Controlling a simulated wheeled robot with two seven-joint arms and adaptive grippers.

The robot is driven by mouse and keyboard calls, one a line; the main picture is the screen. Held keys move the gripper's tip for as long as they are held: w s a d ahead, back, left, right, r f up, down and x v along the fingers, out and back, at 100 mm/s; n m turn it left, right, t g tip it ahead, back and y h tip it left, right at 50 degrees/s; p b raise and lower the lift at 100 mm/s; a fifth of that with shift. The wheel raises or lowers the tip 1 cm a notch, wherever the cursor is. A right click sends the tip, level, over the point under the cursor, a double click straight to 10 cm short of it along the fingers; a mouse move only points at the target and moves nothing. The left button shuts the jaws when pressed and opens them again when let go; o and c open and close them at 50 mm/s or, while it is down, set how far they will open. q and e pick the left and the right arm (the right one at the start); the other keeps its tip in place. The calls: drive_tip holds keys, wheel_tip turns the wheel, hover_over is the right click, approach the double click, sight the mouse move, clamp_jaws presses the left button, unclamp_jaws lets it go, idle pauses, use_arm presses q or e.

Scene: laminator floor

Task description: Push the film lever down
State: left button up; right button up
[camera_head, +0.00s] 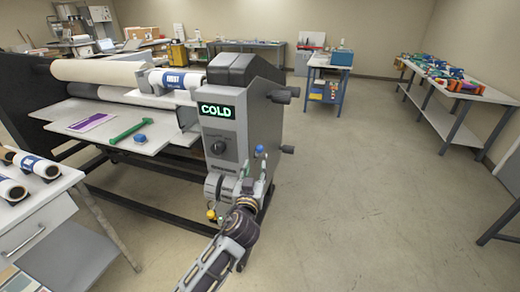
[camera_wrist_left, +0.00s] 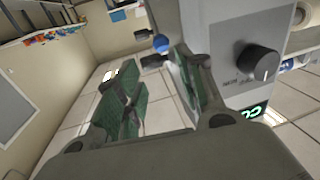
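The laminator (camera_head: 262,100) has a lit COLD display (camera_head: 217,110) and a black dial (camera_head: 217,147) on its front panel. A blue ball knob (camera_head: 259,149) shows at the panel's lower right. A yellow ball knob (camera_head: 211,214) shows lower left. No label shows which one belongs to the film lever. My left gripper (camera_head: 238,178) is just in front of the lower panel and hides part of it. In the left wrist view my gripper (camera_wrist_left: 153,85) is open and empty, with the blue knob (camera_wrist_left: 161,42) beyond the fingertips. The dial (camera_wrist_left: 258,62) is to the right there. My right gripper is not in view.
A feed table (camera_head: 120,125) with a green tool (camera_head: 127,132) and a blue round piece (camera_head: 140,138) is left of the panel. A bench (camera_head: 55,205) with film rolls stands at the near left. Black handles (camera_head: 285,95) stick out from the machine's right side. The floor (camera_head: 350,190) to the right is clear.

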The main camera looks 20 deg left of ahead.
sight(259, 151)
use_arm(q)
drive_tip(key=shift+a+f+n, duration=0.1)
drive_tip(key=shift+n, duration=0.8)
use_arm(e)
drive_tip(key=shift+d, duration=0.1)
use_arm(q)
drive_tip(key=shift+w, duration=0.2)
drive_tip(key=shift+w+a+p, duration=0.2)
drive_tip(key=shift+w+p, duration=0.15)
drive_tip(key=shift+w, duration=0.9)
drive_tip(key=shift+w+a+p, duration=0.25)
drive_tip(key=shift+w+p, duration=0.1)
drive_tip(key=shift+w, duration=0.9)
drive_tip(key=shift+w+a+p, duration=0.2)
drive_tip(key=shift+w+p, duration=0.15)
drive_tip(key=shift+w, duration=0.9)
drive_tip(key=shift+w+a+p, duration=0.15)
drive_tip(key=shift+w+p, duration=0.05)
drive_tip(key=shift+w, duration=0.55)
drive_tip(key=shift+w+a+p, duration=0.15)
drive_tip(key=shift+w, duration=0.6)
drive_tip(key=shift+w+a, duration=0.15)
drive_tip(key=shift+w, duration=1.2)
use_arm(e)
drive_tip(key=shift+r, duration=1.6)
